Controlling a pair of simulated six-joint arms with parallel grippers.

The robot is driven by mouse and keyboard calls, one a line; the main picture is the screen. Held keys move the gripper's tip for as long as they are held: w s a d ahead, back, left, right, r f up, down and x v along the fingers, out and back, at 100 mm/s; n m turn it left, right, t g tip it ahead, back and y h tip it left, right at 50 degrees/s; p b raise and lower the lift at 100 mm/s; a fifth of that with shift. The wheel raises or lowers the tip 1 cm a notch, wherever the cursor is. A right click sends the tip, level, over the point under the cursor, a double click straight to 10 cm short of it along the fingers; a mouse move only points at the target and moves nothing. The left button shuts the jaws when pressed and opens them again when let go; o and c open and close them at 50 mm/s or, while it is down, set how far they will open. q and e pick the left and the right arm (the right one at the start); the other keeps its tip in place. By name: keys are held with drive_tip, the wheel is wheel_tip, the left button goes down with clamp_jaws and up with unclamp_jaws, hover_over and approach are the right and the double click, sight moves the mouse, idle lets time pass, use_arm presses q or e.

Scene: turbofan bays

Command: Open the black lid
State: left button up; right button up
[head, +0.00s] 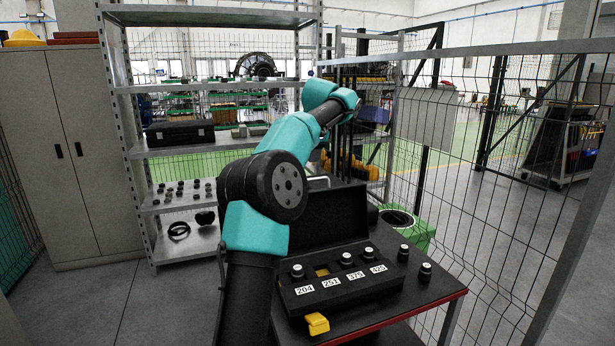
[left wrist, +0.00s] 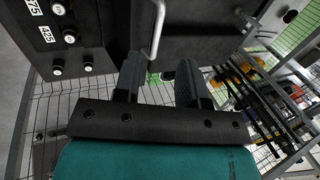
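The black lid (left wrist: 205,28) shows as a dark panel with a bent metal handle (left wrist: 155,28) in the left wrist view. In the head view the handle (head: 316,157) stands above a dark box-like body (head: 335,212) behind the numbered tray. My arm covers part of it, and I cannot tell how far the lid is open. My left gripper (left wrist: 160,80) is open, its two fingers apart, with the handle just beyond and between the fingertips. No grip on it shows. In the head view the left gripper's fingers are hard to make out against the dark background. My right gripper is not in view.
The black tray (head: 345,292) holds several knobs and labels 204, 251, 375 and 425. A yellow block (head: 317,323) sits at its front. The red-edged table (head: 440,300) stands beside a mesh fence (head: 500,200). Metal shelves (head: 185,150) stand behind at left.

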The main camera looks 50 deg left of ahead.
use_arm(q)
drive_tip(key=x, duration=0.9)
drive_tip(key=shift+f, duration=0.2)
drive_tip(key=shift+c, duration=0.5)
clamp_jaws()
